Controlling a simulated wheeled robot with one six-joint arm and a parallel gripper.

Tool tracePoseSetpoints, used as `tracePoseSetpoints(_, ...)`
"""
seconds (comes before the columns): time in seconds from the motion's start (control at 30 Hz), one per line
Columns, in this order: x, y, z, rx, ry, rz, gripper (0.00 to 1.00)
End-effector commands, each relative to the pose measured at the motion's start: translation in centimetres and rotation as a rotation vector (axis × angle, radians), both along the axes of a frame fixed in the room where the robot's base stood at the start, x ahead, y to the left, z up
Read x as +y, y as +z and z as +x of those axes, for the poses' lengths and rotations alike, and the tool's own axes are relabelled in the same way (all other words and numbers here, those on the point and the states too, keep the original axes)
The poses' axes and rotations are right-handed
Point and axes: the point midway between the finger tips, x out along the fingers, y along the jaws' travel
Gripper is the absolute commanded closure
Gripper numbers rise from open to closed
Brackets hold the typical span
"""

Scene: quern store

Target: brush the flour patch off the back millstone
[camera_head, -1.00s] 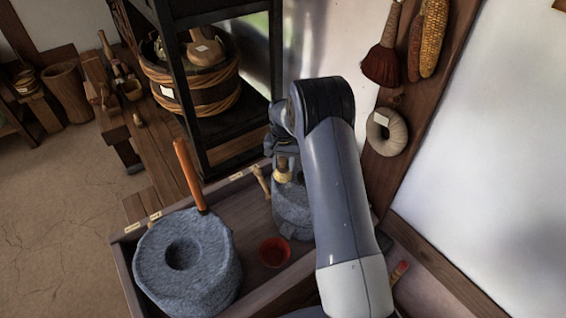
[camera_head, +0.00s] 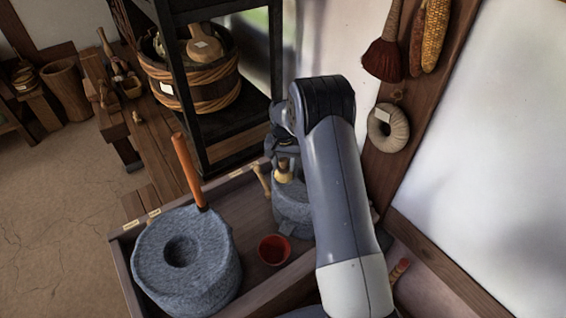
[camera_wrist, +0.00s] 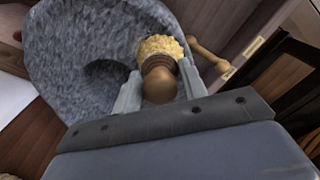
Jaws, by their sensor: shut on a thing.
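The back millstone (camera_head: 291,208) is rough grey stone and stands at the right of the wooden trough, partly hidden by my arm. In the wrist view the millstone (camera_wrist: 62,65) fills the upper left, with a dark central hollow. My gripper (camera_wrist: 160,88) is shut on a small brush (camera_wrist: 160,84) with a rounded wooden handle and pale yellow bristles. The brush also shows in the head view (camera_head: 284,172), over the back millstone. The bristles appear at or just above the stone; I cannot tell if they touch. I cannot make out a flour patch.
The front millstone (camera_head: 212,262) with an orange upright handle (camera_head: 188,172) stands at the trough's left. A red bowl (camera_head: 274,250) sits between the stones. A wooden peg (camera_head: 262,181) rises beside the back millstone. A dark shelf (camera_head: 235,125) stands close behind.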

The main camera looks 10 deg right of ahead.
Motion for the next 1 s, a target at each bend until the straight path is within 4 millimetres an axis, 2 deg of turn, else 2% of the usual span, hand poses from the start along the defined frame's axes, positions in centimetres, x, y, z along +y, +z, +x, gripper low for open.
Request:
tracePoseSetpoints(0.3, -1.2, 0.1, -2.6, 0.001, 0.000, -0.001, 0.87)
tracePoseSetpoints(0.5, -1.5, 0.2, -3.4, 0.000, 0.000, 0.000, 0.87)
tracePoseSetpoints(0.73, -1.3, -0.2, -3.0, 0.000, 0.001, 0.000, 0.87)
tracePoseSetpoints(1.0, -0.3, -0.5, -0.8, 0.000, 0.000, 0.000, 0.87)
